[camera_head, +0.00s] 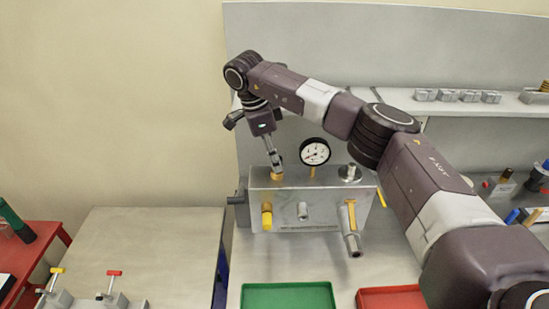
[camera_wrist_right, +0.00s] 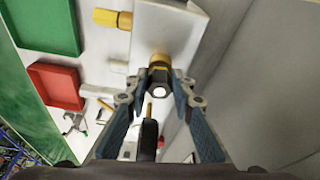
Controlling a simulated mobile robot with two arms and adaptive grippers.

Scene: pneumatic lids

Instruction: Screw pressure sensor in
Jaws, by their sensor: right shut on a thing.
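The pressure sensor (camera_wrist_right: 159,78) is a small part with a brass-yellow body and a dark end with a pale centre. My right gripper (camera_head: 275,168) comes down from above onto the top left of the grey manifold block (camera_head: 289,190). In the right wrist view the fingers (camera_wrist_right: 159,92) are shut around the sensor, which is upright at the block's top face. A brass piece (camera_head: 277,177) shows just under the fingertips in the head view. The fingers hide part of the sensor, and I cannot tell how deep its thread sits. My left gripper is not in view.
A round pressure gauge (camera_head: 314,152) stands on the block close right of my right gripper. A silver fitting (camera_head: 350,173) is further right. A yellow-handled valve (camera_head: 351,217) and a yellow fitting (camera_head: 267,216) are on the front. Green (camera_head: 287,296) and red (camera_head: 391,297) trays lie in front.

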